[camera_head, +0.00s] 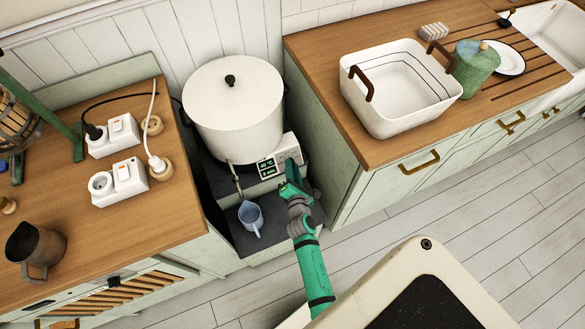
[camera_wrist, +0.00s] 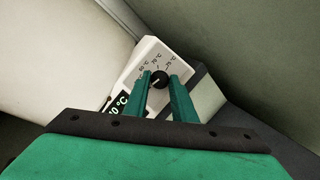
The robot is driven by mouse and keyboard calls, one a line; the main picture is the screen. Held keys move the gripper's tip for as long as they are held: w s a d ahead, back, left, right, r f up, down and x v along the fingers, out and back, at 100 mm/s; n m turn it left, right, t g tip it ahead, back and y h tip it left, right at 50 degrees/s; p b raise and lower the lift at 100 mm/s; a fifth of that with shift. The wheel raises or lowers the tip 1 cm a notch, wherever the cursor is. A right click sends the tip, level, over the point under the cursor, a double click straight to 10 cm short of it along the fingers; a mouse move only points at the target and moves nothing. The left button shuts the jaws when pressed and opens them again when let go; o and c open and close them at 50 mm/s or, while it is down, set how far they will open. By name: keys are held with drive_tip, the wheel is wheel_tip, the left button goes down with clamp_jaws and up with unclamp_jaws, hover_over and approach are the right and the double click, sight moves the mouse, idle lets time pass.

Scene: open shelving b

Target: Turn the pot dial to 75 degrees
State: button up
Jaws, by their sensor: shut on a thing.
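The large cream lidded pot (camera_head: 233,105) stands in the gap between two counters. Its white control box (camera_head: 283,157) with a dark digital display (camera_head: 267,168) sits at its lower right. In the head view, my gripper (camera_head: 290,180) reaches the control box from the front and hides the dial.
A blue measuring cup (camera_head: 251,217) stands on the dark step below the pot's spout (camera_head: 237,181). The left counter (camera_head: 185,206) and right cabinet (camera_head: 357,190) flank the gap closely. A white basket (camera_head: 395,92) stands on the right counter. The floor (camera_head: 420,215) in front is clear.

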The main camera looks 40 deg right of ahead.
drive_tip(key=shift+m, duration=0.3)
drive_tip(key=m+g+y, duration=0.2)
drive_tip(key=m, duration=0.6)
drive_tip(key=r+m+g+y, duration=0.1)
drive_tip(key=m+g+y, duration=0.1)
drive_tip(key=m, duration=0.6)
drive_tip(key=w+d+m+g+y, duration=0.1)
drive_tip(key=m+g+y, duration=0.1)
drive_tip(key=m, duration=0.7)
drive_tip(key=shift+r+g, duration=0.4)
drive_tip(key=shift+s+d+m+t+y, duration=0.15)
drive_tip(key=shift+m+t+y, duration=0.25)
drive_tip(key=shift+m+y, duration=0.85)
drive_tip(key=shift+f+m+h, duration=0.1)
drive_tip(key=shift+m+h, duration=0.15)
drive_tip(key=shift+m, duration=0.2)
drive_tip(key=o, duration=1.1)
drive_tip(key=shift+c, duration=0.2)
